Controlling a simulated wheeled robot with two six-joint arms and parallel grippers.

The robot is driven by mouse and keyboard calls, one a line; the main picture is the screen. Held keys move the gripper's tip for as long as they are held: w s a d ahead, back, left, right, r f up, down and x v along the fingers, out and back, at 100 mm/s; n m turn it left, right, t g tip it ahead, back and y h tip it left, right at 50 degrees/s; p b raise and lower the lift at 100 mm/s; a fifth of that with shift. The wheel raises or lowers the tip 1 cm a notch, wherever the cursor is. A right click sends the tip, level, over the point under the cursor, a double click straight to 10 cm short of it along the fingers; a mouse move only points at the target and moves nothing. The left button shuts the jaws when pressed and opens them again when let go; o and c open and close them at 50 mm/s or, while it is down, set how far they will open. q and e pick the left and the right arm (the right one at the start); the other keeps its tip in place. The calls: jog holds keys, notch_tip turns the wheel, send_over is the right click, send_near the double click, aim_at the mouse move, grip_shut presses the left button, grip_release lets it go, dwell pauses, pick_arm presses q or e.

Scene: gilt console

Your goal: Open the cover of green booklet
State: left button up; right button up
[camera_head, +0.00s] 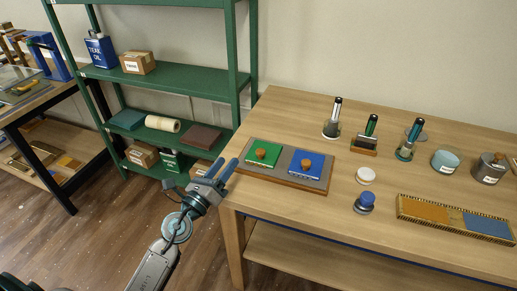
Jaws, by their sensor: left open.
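The green booklet (272,148) lies flat, with its cover down, on the left part of a grey board with a wooden rim (285,177). A round wooden knob (261,154) sits on its cover. A blue booklet (316,170) with a similar knob lies to its right on the same board. My left gripper (226,164) is open and empty, its two blue fingers pointing up and right. It shows just left of the board, near the table's left edge, apart from the green booklet. My right gripper is out of view.
The wooden table (290,110) bears several bottles and stamps at the back, a white round lid (365,175), a blue-topped jar (366,200) and a patterned tray (455,233) at right. A green shelf (180,80) stands behind left. Bare tabletop lies behind the board.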

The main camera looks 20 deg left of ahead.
aim_at(257, 153)
pick_arm(q)
jog(key=w+f+m+g, duration=0.1)
jog(key=m, duration=0.1)
jog(key=w+d+f+m+g+h, duration=0.1)
jog(key=m, duration=0.2)
jog(key=w+f+m+g+h, duration=0.1)
jog(key=m, duration=0.2)
jog(key=shift+d+f+g, duration=0.2)
jog(key=shift+d+g, duration=0.2)
jog(key=p+x, duration=0.1)
jog(key=x, duration=0.9)
jog(key=shift+w+d, duration=0.2)
jog(key=shift+d, duration=0.1)
grip_shut()
